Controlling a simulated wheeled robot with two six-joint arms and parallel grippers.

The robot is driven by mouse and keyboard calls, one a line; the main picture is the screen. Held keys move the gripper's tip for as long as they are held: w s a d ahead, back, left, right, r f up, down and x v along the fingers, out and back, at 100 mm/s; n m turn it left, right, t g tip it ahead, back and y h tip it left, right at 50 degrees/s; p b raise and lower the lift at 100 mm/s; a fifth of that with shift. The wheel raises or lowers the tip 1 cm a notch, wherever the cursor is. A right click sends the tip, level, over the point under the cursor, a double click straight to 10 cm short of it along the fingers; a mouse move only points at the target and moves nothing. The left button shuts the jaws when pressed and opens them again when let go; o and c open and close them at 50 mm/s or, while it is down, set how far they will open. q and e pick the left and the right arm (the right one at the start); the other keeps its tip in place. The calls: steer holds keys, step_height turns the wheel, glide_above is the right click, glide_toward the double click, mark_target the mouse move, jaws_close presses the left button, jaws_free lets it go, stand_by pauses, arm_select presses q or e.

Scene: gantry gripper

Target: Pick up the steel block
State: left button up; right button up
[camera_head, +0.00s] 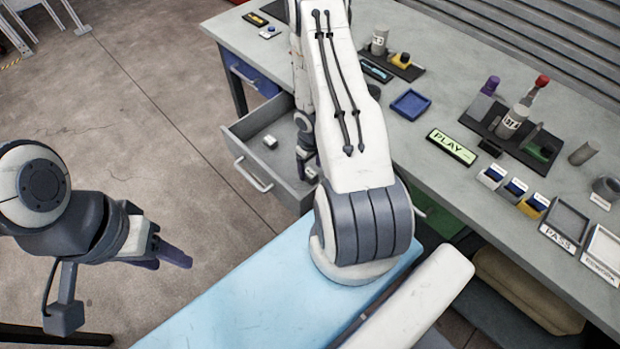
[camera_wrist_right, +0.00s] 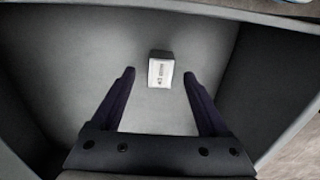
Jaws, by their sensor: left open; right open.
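The steel block (camera_head: 270,142) is a small pale block with a dark side, lying in the open drawer. In the right wrist view the block (camera_wrist_right: 160,72) shows a light face with blurred lettering. My right gripper (camera_wrist_right: 159,76) is open, its two dark fingers to either side of the block in that picture, with gaps on both sides; height above it is hard to tell. In the head view the right gripper (camera_head: 306,165) is partly hidden by my arm, over the drawer. My left gripper (camera_head: 170,256) is open and empty over the floor.
The open grey drawer (camera_head: 238,140) has side walls around the block and a front handle. The drawer floor around the block is bare.

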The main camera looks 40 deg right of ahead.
mark_target(310, 172)
step_height(310, 172, down, 3)
steer(key=shift+w+f+b, duration=0.1)
steer(key=shift+f+b, duration=0.1)
steer(key=shift+b, duration=0.9)
steer(key=shift+r, duration=0.1)
jaws_close()
stand_by(0.4)
